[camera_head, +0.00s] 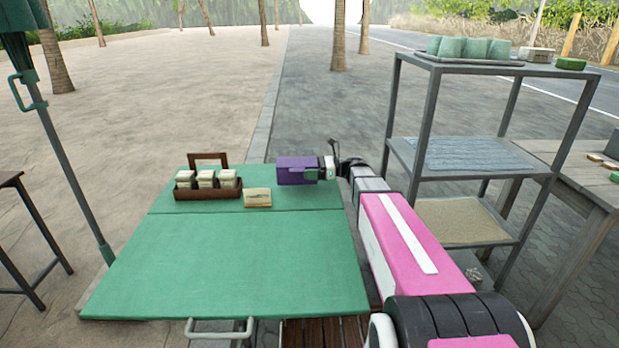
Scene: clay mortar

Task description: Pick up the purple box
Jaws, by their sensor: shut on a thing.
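The purple box (296,169) is at the far right part of the green table (240,260), near its back edge. My gripper (318,172) reaches it from the right and is shut on the right end of the box. The fingers partly cover that end. I cannot tell whether the box touches the table top or is held slightly above it.
A brown caddy (208,192) with several pale jars stands left of the box. A small beige block (257,198) lies just in front. A grey metal shelf (470,150) stands to the right. The front of the green table is clear.

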